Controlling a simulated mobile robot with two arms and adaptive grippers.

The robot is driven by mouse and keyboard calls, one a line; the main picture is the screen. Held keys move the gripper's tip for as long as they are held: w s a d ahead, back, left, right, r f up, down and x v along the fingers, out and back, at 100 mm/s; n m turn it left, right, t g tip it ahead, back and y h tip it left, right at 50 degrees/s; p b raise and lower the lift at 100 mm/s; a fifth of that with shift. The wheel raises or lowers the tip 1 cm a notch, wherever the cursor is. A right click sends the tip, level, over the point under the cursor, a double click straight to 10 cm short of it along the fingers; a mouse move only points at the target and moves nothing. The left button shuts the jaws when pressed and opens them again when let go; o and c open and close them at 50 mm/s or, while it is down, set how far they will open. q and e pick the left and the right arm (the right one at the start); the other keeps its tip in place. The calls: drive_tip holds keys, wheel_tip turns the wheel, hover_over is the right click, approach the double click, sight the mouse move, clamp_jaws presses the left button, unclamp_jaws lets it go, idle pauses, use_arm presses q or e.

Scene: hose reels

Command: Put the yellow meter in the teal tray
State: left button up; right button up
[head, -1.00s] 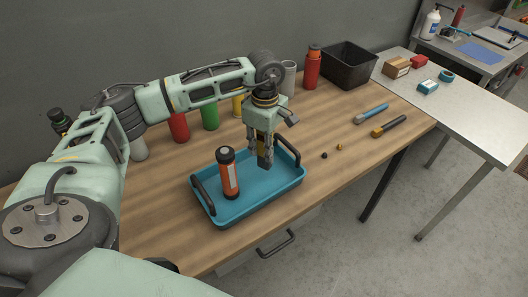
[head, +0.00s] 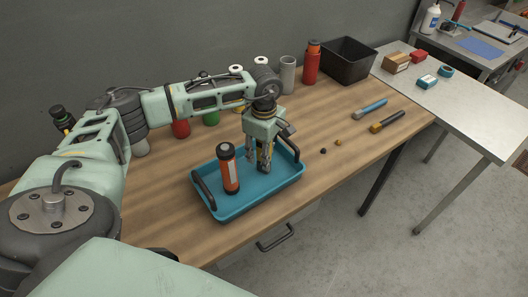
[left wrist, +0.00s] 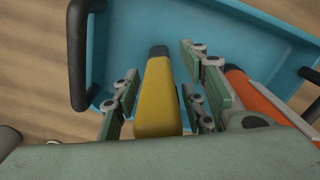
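The yellow meter (left wrist: 158,98) has a dark end and sits between the fingers of my left gripper (head: 260,165), over the floor of the teal tray (head: 245,205). In the left wrist view a gap shows beside the meter, and the fingers stand apart from it. My left gripper is open, low inside the right part of the tray. In the head view its fingers hide most of the meter; it appears upright, but I cannot see clearly its contact with the tray floor. My right gripper is not in view.
An orange flashlight (head: 229,172) stands in the tray, left of my gripper. Several coloured cylinders and a black bin (head: 347,62) line the back. A side table (head: 470,110) adjoins the bench.

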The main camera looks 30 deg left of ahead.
use_arm(q)
drive_tip(key=shift+r, duration=0.25)
drive_tip(key=shift+w+r, duration=0.1)
drive_tip(key=shift+r, duration=0.2)
wheel_tip(320, 180, up, 11)
drive_tip(key=b, duration=0.3)
drive_tip(key=shift+f+b, duration=0.2)
drive_tip(key=shift+b, duration=0.1)
drive_tip(key=shift+r, duration=0.35)
drive_tip(key=shift+f, duration=0.1)
